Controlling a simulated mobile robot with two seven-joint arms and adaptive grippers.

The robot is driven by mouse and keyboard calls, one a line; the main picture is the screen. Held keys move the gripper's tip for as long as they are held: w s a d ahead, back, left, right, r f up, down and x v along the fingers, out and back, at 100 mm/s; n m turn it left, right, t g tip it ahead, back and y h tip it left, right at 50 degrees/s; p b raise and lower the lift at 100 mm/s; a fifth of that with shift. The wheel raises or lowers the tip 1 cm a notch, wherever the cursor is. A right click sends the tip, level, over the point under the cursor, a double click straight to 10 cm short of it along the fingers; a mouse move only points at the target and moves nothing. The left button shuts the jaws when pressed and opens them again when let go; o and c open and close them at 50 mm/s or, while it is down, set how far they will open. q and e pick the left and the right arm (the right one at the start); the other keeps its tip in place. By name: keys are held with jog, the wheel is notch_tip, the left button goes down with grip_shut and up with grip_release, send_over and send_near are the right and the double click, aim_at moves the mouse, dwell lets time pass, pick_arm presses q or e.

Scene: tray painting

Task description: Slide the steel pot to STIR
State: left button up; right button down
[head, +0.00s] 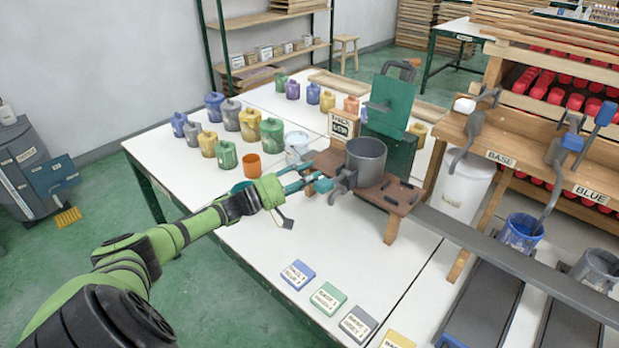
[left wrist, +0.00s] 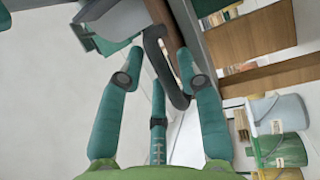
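The steel pot (head: 366,162) stands upright on a brown wooden stand (head: 402,189). A small sign (head: 341,127) stands behind it to the left; its lettering is hard to read. My left gripper (head: 325,184) is at the pot's left side, by its grey handle. In the left wrist view the handle (left wrist: 154,52) curves past the fingertips of the left gripper (left wrist: 160,60). The fingers are spread with a clear gap, and I cannot tell whether one touches the handle. Part of the pot (left wrist: 115,22) shows at the top. My right gripper is not in view.
A green upright panel (head: 388,104) stands behind the pot. A grey rail (head: 510,255) runs right from the stand, past the BASE and BLUE hooks. Several coloured jars (head: 250,124) fill the back left. Coloured cards (head: 328,298) lie in front; white table around them is clear.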

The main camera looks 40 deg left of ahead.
pick_arm(q)
jog(key=shift+f, duration=0.15)
jog(key=v, duration=1.2)
jog(key=shift+s+a, duration=0.1)
jog(key=shift+a, duration=0.05)
dwell(0.4)
